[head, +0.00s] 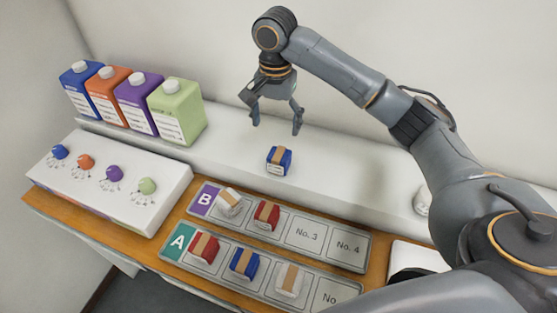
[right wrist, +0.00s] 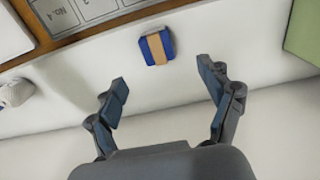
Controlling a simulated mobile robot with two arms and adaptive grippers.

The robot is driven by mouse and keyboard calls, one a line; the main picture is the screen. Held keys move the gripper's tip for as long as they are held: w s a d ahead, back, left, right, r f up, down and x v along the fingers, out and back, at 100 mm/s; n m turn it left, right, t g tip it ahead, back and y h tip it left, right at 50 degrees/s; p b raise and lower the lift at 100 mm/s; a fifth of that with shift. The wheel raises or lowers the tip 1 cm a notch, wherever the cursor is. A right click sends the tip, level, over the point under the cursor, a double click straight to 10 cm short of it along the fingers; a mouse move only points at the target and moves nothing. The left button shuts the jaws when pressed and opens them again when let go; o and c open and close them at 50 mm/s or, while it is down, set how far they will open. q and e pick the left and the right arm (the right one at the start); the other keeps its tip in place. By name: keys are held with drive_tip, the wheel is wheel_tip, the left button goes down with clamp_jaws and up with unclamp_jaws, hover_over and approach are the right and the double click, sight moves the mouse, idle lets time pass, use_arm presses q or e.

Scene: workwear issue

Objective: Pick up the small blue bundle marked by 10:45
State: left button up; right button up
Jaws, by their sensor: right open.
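A small blue bundle (head: 279,160) with a tan band lies alone on the white ledge. It also shows in the right wrist view (right wrist: 157,47), ahead of the fingertips. My right gripper (head: 277,126) is open and empty above and behind this bundle, apart from it. In the right wrist view its fingers (right wrist: 162,76) are spread wide. Another blue bundle (head: 244,263) with a tan band lies in the second slot of tray A (head: 335,296). I cannot read any 10:45 mark. My left gripper is not in view.
Tray A also holds a red bundle (head: 204,248) and a white one (head: 290,280). Tray B (head: 349,246) holds a white bundle (head: 229,203) and a red one (head: 267,214); No. 3 and No. 4 are empty. Several coloured jugs (head: 178,112) stand left on the ledge.

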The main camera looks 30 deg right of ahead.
sight(279, 154)
wheel_tip(279, 154, down, 8)
drive_tip(key=shift+d+f+p, duration=0.1)
drive_tip(key=shift+f+p, duration=0.15)
drive_tip(key=shift+p, duration=0.6)
drive_tip(key=f, duration=0.1)
drive_tip(key=f+p, duration=0.2)
drive_tip(key=f, duration=0.1)
drive_tip(key=shift+s+d, duration=0.1)
drive_tip(key=shift+d, duration=0.2)
drive_tip(key=shift+f, duration=0.6)
drive_tip(key=c, duration=1.3)
drive_tip(key=shift+o, duration=0.2)
drive_tip(key=shift+r, duration=0.2)
